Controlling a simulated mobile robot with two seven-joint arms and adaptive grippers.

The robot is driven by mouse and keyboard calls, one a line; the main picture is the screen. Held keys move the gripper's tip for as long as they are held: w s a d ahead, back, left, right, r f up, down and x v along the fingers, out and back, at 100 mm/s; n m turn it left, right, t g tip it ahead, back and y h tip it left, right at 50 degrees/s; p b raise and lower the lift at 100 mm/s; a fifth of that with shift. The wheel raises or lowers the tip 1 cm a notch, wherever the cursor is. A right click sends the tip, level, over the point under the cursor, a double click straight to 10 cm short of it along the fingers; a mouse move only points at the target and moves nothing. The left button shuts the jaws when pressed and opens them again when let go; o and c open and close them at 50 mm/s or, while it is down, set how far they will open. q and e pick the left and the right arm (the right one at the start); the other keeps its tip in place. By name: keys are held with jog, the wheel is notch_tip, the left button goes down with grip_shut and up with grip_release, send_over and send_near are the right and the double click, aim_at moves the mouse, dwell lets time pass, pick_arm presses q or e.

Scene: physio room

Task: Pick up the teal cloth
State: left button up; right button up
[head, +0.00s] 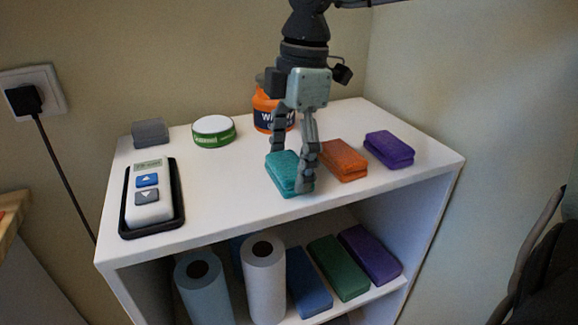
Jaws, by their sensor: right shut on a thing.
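The teal cloth (284,174) is a folded, block-like piece near the front edge of the white shelf top, in the middle of the head view. My right gripper (292,172) comes down from above and is shut on the teal cloth, with one finger on each side. The fingers hide part of the cloth's right side. I cannot tell whether the cloth is off the surface. My left gripper is not in view.
On the white shelf (235,192), an orange cloth (344,160) lies close right of the gripper, and a purple one (389,149) further right. An orange tub (264,112) stands behind the gripper. A green-white tin (213,132) and a device in a black tray (150,195) are left.

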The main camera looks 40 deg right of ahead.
aim_at(284, 163)
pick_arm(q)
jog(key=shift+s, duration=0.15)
pick_arm(e)
jog(key=shift+r, duration=0.1)
jog(key=shift+r, duration=0.25)
notch_tip(284, 163, up, 4)
jog(key=shift+w+a+f, duration=0.1)
jog(key=shift+w+f, duration=0.05)
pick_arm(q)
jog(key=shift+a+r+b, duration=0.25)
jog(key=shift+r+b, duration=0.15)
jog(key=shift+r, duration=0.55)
pick_arm(e)
jog(key=w+a+r, duration=0.5)
jog(key=a+r, duration=0.1)
jog(key=a, duration=0.4)
jog(key=shift+w+r, duration=0.3)
jog(key=shift+w, duration=0.05)
